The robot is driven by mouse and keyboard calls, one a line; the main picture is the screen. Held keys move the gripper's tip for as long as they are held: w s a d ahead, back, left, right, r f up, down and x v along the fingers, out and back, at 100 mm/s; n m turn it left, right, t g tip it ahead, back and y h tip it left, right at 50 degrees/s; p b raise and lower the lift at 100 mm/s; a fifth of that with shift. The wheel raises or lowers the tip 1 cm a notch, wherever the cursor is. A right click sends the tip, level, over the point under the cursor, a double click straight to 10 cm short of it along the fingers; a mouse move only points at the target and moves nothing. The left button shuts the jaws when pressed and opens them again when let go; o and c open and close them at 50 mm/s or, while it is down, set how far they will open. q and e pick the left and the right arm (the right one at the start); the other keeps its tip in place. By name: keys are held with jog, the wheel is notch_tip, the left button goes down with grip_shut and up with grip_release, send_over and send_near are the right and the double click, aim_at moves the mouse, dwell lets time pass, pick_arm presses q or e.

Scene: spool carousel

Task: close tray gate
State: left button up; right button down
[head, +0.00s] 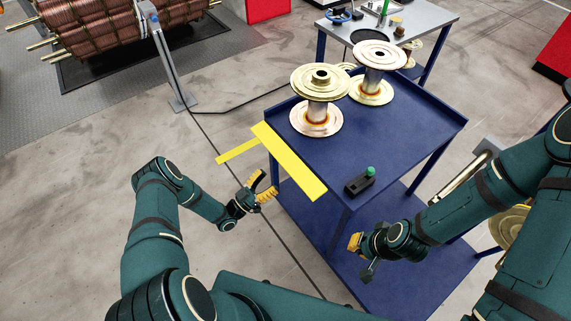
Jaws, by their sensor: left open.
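The yellow tray gate (290,162) is a long flat plate along the left edge of the blue tray table (408,143). A narrow yellow bar (238,152) sticks out from it to the left, past the table edge. My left gripper (267,184) is open and empty, just below and left of the gate, apart from it in the picture. My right gripper (356,244) hangs near the front of the table, pointing left. Its fingers are small and seen edge-on, so its opening does not show.
Two metal spools, one nearer (318,100) and one farther (373,75), stand on the table. A black box with a green knob (361,181) sits at its front corner. A grey post (168,60) stands at the left.

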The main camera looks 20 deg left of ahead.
aim_at(286, 165)
pick_arm(q)
jog(key=x, duration=0.8)
jog(key=shift+w+d, duration=0.15)
jog(key=shift+w, duration=0.1)
grip_shut()
